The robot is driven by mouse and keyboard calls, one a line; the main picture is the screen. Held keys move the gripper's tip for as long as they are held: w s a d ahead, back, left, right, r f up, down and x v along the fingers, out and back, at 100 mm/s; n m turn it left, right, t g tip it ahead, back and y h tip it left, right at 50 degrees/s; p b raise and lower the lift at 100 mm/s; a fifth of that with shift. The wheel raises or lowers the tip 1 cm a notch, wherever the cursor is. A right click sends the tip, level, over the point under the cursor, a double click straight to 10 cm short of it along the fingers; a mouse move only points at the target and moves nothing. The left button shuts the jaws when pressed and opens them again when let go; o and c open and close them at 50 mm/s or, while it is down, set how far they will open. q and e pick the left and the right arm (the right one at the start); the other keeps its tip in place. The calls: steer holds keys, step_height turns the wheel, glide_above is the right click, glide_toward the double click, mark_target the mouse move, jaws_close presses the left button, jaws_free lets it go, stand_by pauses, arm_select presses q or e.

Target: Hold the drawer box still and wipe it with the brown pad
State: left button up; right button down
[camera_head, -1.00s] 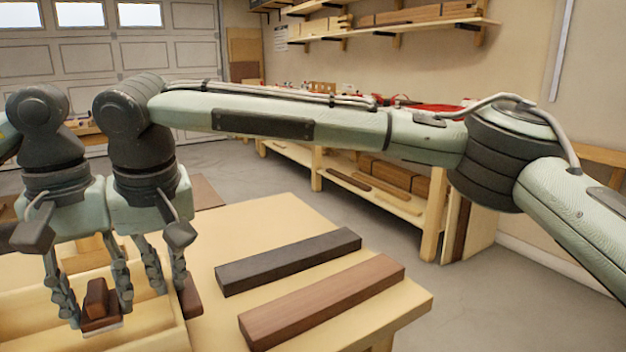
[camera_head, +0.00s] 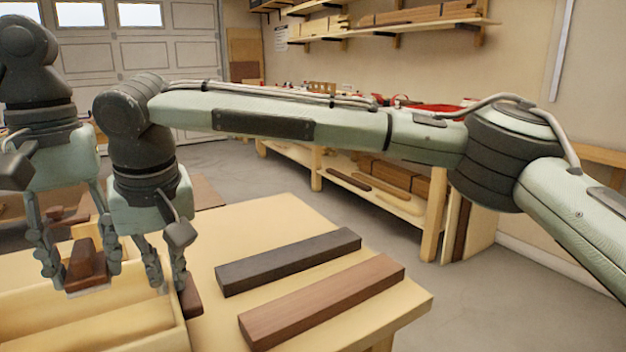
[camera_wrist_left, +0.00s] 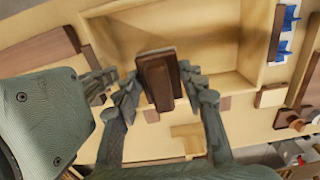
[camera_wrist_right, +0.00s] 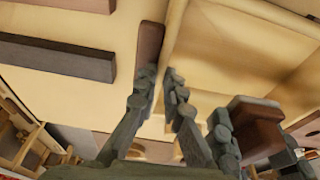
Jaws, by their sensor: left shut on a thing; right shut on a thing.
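The drawer box (camera_head: 70,335) is a pale wooden open-topped box at the left front of the bench. My left gripper (camera_head: 82,272) is shut on the brown pad (camera_head: 87,258), a dark block with a raised grip and a pale underside. The pad looks held above the box; in the left wrist view the pad (camera_wrist_left: 157,82) lies over part of the box (camera_wrist_left: 220,45). My right gripper (camera_head: 168,284) is shut on the right wall of the box; its fingers straddle that wall in the right wrist view (camera_wrist_right: 160,88). A brown strip (camera_wrist_right: 150,42) sits by the fingers.
A dark bar (camera_head: 288,262) and a brown bar (camera_head: 322,302) lie on the bench (camera_head: 265,215) right of the box. My right arm crosses above them. A shelf bench (camera_head: 400,200) with boards stands behind; open floor lies between.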

steer(key=c, duration=1.6)
jaws_free()
steer(key=shift+o, duration=0.2)
